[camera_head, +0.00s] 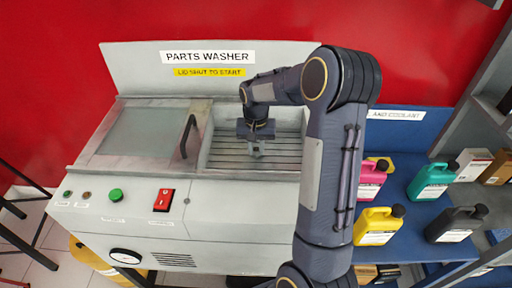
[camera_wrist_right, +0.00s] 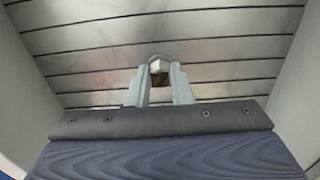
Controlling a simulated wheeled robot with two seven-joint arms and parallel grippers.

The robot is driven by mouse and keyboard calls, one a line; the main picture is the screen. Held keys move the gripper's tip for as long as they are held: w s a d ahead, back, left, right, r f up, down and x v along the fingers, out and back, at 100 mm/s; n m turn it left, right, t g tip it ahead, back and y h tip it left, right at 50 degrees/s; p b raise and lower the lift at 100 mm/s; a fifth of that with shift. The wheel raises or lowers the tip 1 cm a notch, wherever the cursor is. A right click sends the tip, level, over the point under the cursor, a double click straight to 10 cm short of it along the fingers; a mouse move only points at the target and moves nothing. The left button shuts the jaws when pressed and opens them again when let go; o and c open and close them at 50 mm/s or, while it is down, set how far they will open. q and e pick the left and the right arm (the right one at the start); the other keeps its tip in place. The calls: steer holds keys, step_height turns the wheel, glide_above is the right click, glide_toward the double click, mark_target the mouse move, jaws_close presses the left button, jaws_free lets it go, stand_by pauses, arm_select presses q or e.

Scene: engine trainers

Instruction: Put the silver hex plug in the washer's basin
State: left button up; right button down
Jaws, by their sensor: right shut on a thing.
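The parts washer (camera_head: 240,212) stands against the red wall. Its basin (camera_head: 222,160) is open, with a slatted metal floor that also fills the right wrist view (camera_wrist_right: 225,60). My right gripper (camera_head: 256,152) points down inside the basin area. In the right wrist view its fingers (camera_wrist_right: 159,82) are shut on a small silver piece (camera_wrist_right: 159,65), which looks like the hex plug. The fingers hide most of it. I cannot tell whether it touches the slats. My left gripper is not in view.
The washer's sliding lid (camera_head: 135,135) with a dark handle (camera_head: 188,136) is to the left of the basin opening. Basin walls (camera_wrist_right: 290,110) flank the gripper. A blue shelf (camera_head: 400,195) at right holds several bottles, including a yellow one (camera_head: 378,226).

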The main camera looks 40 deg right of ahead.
steer(key=shift+f, duration=0.1)
steer(key=c, duration=1.3)
jaws_free()
